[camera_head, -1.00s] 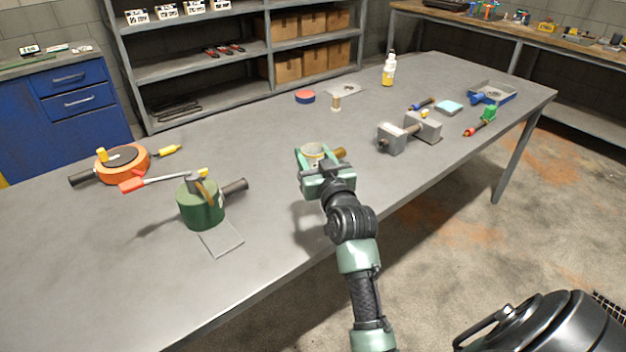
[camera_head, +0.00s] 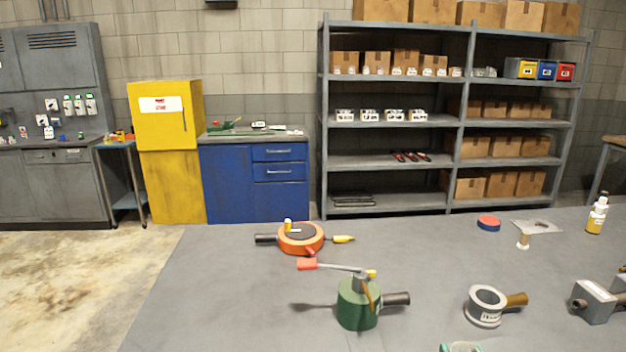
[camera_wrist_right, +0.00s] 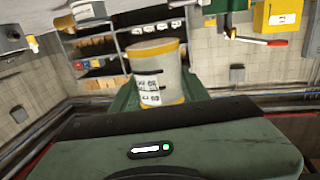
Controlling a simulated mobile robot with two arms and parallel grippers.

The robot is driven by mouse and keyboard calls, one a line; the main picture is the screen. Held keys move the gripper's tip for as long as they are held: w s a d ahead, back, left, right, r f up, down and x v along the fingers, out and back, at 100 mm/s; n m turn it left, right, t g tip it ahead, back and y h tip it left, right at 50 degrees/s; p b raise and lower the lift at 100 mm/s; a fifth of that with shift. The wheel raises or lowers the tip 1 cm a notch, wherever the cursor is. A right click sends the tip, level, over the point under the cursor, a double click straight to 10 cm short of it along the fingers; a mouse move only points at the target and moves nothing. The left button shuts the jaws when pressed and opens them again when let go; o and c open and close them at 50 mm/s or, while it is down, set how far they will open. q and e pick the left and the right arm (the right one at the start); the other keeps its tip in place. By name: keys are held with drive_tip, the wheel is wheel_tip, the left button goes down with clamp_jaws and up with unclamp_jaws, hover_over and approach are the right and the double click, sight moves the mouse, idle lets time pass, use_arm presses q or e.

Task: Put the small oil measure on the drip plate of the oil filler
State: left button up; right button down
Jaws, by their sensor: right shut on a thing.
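The green oil filler (camera_head: 358,305) stands on the bench in the head view, with a lever on top and a dark spout pointing right. Its drip plate does not show now. The small oil measure (camera_wrist_right: 158,75), a pale labelled cylinder with yellow bands, is upright in my right gripper in the wrist view. Only the tips of my right gripper (camera_head: 462,347) show at the bottom edge of the head view, right of and nearer than the filler, with the measure's pale top between them. My left gripper is out of view.
A grey ring-shaped cup (camera_head: 484,307) with a brown handle stands just beyond my right gripper. An orange round device (camera_head: 300,239) lies behind the filler. Grey metal blocks (camera_head: 593,302) are at the right. The bench left of the filler is bare.

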drive_tip(key=s+a+f+y, duration=0.1)
drive_tip(key=s+a, duration=0.3)
drive_tip(key=s, duration=0.2)
drive_tip(key=s+a+n+y, duration=0.1)
drive_tip(key=s+a, duration=0.3)
drive_tip(key=s, duration=0.2)
drive_tip(key=shift+s+f, duration=0.4)
drive_tip(key=w+d, duration=0.2)
drive_tip(key=w, duration=0.2)
drive_tip(key=w+d+r+h, duration=0.1)
drive_tip(key=w+d, duration=0.2)
drive_tip(key=w, duration=0.2)
drive_tip(key=w+d+r+m+h, duration=0.1)
drive_tip(key=w+d, duration=0.2)
drive_tip(key=w, duration=0.1)
drive_tip(key=shift+w+d+r, duration=0.1)
drive_tip(key=shift+w+d, duration=0.05)
drive_tip(key=shift+d, duration=0.1)
drive_tip(key=w+d+r+m+h, duration=0.1)
drive_tip(key=w+d+r+h, duration=0.1)
drive_tip(key=w+d+r, duration=0.6)
drive_tip(key=shift+w+d+r+m+h, duration=0.25)
drive_tip(key=shift+w+d+m+h, duration=0.15)
drive_tip(key=shift+w+d, duration=0.6)
wheel_tip(320, 180, down, 20)
drive_tip(key=shift+r, duration=0.15)
